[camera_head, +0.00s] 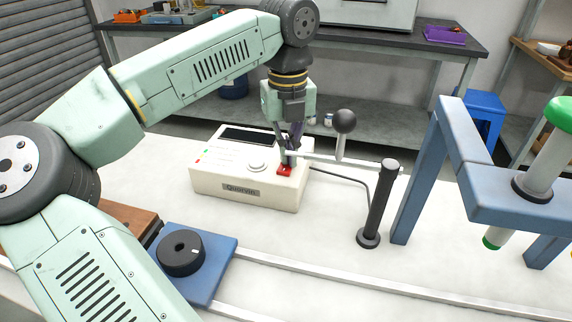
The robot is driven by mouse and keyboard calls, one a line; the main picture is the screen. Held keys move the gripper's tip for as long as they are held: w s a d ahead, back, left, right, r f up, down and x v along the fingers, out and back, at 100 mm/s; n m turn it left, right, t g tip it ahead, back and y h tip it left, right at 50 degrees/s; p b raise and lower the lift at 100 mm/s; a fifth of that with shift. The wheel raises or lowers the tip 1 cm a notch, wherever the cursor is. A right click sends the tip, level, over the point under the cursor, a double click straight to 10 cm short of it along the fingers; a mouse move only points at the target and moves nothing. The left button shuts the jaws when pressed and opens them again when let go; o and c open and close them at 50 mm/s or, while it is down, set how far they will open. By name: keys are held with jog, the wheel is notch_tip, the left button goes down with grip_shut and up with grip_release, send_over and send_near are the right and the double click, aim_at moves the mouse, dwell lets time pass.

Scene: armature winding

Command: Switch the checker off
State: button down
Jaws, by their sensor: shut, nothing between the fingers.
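The switch's position cannot be made out.
A black post (377,203) and a lever with a dark ball (344,121) stand right of the checker. A blue frame (416,172) rises further right. A blue plate (222,256) with a black disc (180,252) lies front left. A rail crosses the bench front.

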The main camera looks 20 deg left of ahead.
jog(key=shift+r+p, duration=2.5)
jog(key=shift+r, duration=1)
jog(key=shift+f, duration=0.1)
